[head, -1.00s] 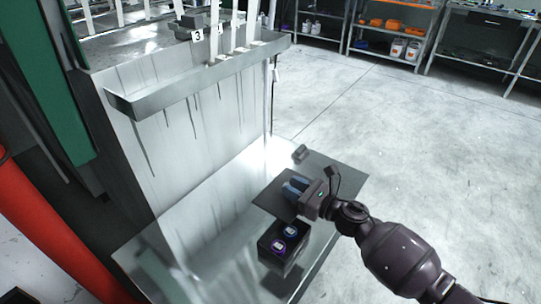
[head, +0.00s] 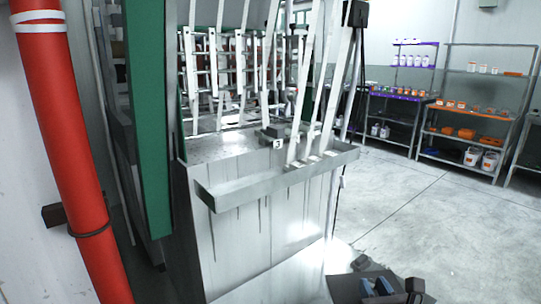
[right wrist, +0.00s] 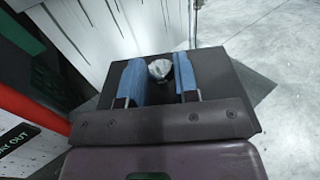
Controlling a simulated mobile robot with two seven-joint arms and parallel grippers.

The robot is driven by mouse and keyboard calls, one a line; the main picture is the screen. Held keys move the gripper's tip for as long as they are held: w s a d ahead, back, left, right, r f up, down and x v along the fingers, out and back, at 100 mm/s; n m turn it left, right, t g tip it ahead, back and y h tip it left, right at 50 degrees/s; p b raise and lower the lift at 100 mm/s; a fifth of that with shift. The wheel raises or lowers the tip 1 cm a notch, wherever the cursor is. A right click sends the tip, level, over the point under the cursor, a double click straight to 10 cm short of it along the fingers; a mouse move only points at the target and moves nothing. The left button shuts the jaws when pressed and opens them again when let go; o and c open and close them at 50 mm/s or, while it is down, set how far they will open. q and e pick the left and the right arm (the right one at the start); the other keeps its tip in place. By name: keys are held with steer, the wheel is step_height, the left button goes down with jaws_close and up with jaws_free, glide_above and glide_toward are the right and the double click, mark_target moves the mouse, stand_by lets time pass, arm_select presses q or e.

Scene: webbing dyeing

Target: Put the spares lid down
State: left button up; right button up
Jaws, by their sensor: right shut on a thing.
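The spares lid (head: 342,288) is a flat dark plate at the bottom edge of the head view. It also shows in the right wrist view (right wrist: 222,70), with a pale rounded knob (right wrist: 158,67) on top. My right gripper (head: 375,287) has blue finger pads. In the right wrist view the fingers (right wrist: 159,84) stand on both sides of the knob, shut on it. The lid looks about level. Its underside and what lies directly below it are hidden. My left gripper is not in view.
A metal vat with a drip trough (head: 270,187) and white upright bars stands in front. A red pipe (head: 68,150) and a green panel (head: 147,120) are at left. Shelves (head: 470,100) with containers stand at the back right. The floor (head: 440,230) at right is clear.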

arm_select(q)
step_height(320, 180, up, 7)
steer(key=p, duration=0.5)
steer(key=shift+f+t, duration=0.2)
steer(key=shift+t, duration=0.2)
arm_select(e)
steer(key=s+r+h, duration=0.1)
steer(key=s+r, duration=0.5)
steer(key=s, duration=0.7)
steer(key=shift+a+m, duration=0.25)
steer(key=shift+m, duration=0.05)
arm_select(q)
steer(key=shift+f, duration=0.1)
